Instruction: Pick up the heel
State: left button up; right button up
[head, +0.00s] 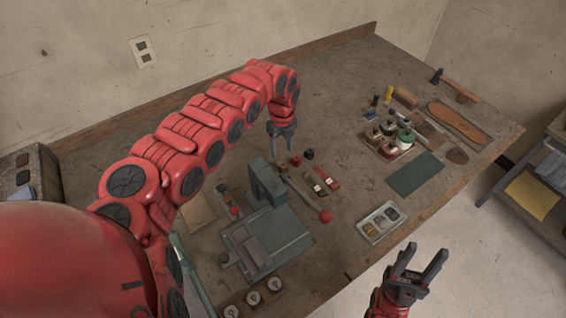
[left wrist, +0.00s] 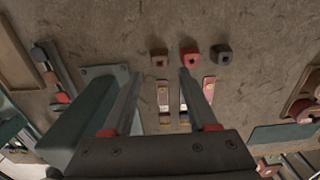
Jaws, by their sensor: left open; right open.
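A small dark brown rounded piece, which looks like the heel (head: 457,156), lies flat on the bench at the right, close to the front edge. A longer tan sole (head: 458,123) lies behind it. I cannot make out the heel in the left wrist view. My left gripper (head: 282,151) is open and empty, pointing down above the middle of the bench, well left of the heel. Its fingers also show in the left wrist view (left wrist: 161,76). My right gripper (head: 427,251) is open and empty, in front of the bench edge, nearer to me than the heel.
A green mat (head: 415,174) and a tray of bottles (head: 386,150) lie left of the heel. A hammer (head: 456,86) lies behind. A metal tray (head: 381,222) sits near the front edge. A green press (head: 265,185) stands by my left arm. Small blocks (left wrist: 190,57) lie below my left gripper.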

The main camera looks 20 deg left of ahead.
aim_at(283, 167)
pick_arm(q)
notch_tip(283, 167, down, 2)
jog(key=shift+f, duration=0.2)
jog(key=shift+s+d+f+p, duration=0.15)
jog(key=shift+f+p, duration=0.2)
jog(key=shift+p, duration=0.2)
notch_tip(283, 167, down, 4)
jog(key=shift+d+f+p, duration=0.1)
jog(key=shift+d+p, duration=0.05)
jog(key=shift+p, duration=0.6)
jog(key=shift+f, duration=0.3)
grip_shut()
